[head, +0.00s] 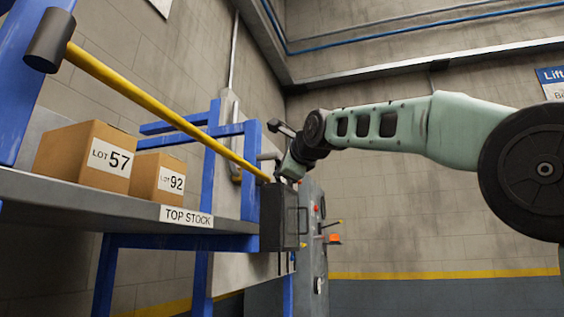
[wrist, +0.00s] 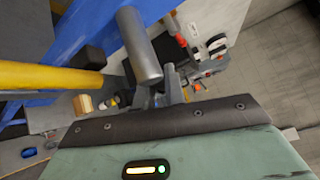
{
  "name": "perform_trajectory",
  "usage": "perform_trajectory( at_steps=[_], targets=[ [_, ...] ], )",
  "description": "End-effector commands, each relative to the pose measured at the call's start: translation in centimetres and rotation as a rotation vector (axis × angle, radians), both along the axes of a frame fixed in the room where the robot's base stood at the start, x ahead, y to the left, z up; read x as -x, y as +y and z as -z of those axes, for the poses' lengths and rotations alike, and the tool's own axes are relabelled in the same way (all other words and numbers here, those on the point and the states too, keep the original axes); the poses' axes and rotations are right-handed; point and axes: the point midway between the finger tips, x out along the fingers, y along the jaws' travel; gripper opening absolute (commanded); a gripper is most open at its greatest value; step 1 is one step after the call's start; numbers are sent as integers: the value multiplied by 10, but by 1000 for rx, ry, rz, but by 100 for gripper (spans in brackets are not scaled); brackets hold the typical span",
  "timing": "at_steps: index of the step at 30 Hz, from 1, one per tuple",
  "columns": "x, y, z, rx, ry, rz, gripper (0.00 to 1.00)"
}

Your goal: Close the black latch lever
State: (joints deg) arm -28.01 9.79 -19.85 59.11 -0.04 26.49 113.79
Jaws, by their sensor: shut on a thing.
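My gripper (head: 285,172) is at the far end of the yellow pole, beside the blue frame and above a dark box. In the wrist view my gripper (wrist: 165,92) is shut, its fingers partly hidden by the wrist housing. In the head view a short dark stub next to the blue post looks like the same lever (head: 268,156). The exact contact between fingers and lever is hard to make out.
The yellow pole (head: 150,105) with a dark end slants above a shelf (head: 110,205) holding cartons marked LOT 57 (head: 85,155) and LOT 92 (head: 158,178). The dark box (head: 280,218) hangs at the shelf's end. A grey cabinet (head: 312,240) with coloured controls stands behind. Open room lies right.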

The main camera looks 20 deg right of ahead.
Motion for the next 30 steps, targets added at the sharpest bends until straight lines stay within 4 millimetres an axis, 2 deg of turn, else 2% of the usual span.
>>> perform_trajectory(
  at_steps=[15, 30],
  targets=[
    [9, 7, 14, -257, 359, 0, 0],
    [14, 11, 24, -357, 495, 0, 0]
  ],
)
